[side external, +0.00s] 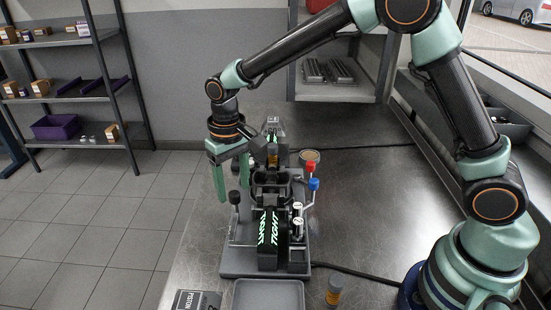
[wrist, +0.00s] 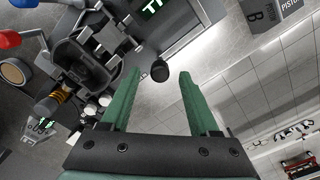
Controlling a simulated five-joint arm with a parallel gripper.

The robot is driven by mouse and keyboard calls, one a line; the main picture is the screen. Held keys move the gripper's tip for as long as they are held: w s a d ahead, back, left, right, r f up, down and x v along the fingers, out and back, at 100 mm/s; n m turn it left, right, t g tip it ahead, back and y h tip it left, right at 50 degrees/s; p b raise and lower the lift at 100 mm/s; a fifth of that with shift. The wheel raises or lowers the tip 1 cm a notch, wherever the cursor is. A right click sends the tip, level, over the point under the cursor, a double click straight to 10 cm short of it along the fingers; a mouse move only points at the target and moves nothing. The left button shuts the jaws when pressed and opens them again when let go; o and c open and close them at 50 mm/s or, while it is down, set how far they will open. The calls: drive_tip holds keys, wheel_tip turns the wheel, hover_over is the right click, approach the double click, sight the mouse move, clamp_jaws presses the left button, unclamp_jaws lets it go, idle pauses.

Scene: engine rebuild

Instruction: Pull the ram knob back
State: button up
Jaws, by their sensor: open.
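A black round knob (side external: 235,197), which looks like the ram knob, stands on a short stem at the left side of the dark machine (side external: 268,235). My gripper (side external: 232,190) is open, with its green fingers pointing down at that side of the machine. In the wrist view, the knob (wrist: 160,71) shows between and just beyond the two green fingertips (wrist: 159,76). Bare gaps show on both sides, so the fingers do not appear to touch it. The exact depth between fingertips and knob is hard to tell.
Red (side external: 311,167) and blue (side external: 314,183) knobs stand on the machine's right side. A grey tray (side external: 268,297) lies in front, with an orange-and-grey cylinder (side external: 334,291) beside it. A box marked PISTON (side external: 197,300) is at front left. The steel bench (side external: 375,195) is clear at right.

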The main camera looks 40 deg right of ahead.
drive_tip(key=shift+f, duration=0.8)
clamp_jaws()
drive_tip(key=shift+r, duration=0.1)
idle(0.9)
